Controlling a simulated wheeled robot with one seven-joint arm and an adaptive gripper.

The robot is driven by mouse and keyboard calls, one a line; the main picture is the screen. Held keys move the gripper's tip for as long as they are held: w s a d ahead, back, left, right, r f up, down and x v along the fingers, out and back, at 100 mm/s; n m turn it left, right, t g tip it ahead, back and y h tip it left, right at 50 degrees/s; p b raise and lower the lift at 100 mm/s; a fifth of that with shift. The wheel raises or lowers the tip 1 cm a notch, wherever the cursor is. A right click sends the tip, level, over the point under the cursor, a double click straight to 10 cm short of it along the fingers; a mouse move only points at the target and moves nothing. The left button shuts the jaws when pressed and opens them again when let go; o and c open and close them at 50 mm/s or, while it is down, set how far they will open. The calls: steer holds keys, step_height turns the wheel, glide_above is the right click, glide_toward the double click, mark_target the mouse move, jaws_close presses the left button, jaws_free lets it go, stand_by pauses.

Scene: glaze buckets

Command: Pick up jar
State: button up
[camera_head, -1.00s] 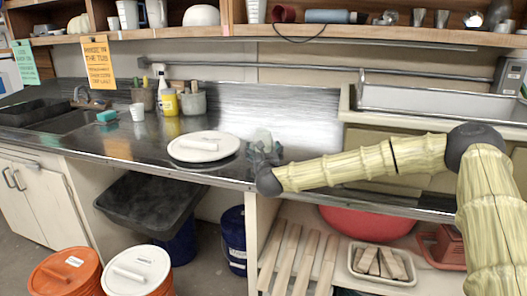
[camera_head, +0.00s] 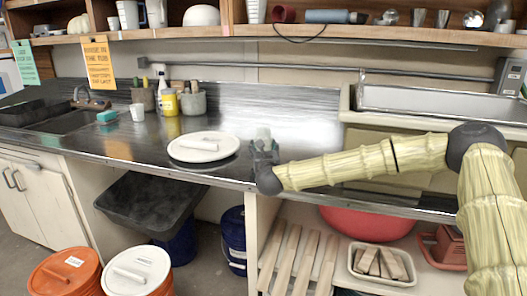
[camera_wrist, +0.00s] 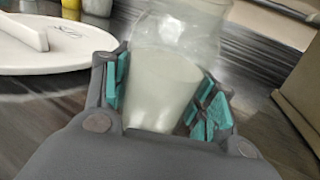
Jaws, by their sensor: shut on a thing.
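A clear jar with pale, whitish contents stands between my gripper's fingers in the wrist view (camera_wrist: 165,80). In the head view the jar (camera_head: 263,135) shows small at the gripper's tip, beside the white lid on the counter. My gripper (camera_head: 264,150) is shut on the jar, with its teal finger pads on both sides of it in the wrist view (camera_wrist: 165,92). The lower part of the jar is hidden behind the gripper. I cannot tell for sure whether its bottom touches the counter.
A round white lid with a handle (camera_head: 203,147) lies on the dark counter (camera_head: 110,148) just left of the jar. A white cup (camera_head: 137,112), a yellow container (camera_head: 170,105) and a grey pot (camera_head: 193,103) stand further back. An upper shelf (camera_head: 170,33) runs above.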

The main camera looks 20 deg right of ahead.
steer(key=shift+r, duration=1.65)
steer(key=s+d+r+b, duration=0.1)
steer(key=s+d, duration=0.3)
steer(key=s, duration=1.1)
steer(key=shift+s+r, duration=0.15)
steer(key=shift+r, duration=0.05)
steer(key=shift+s+d+f, duration=0.1)
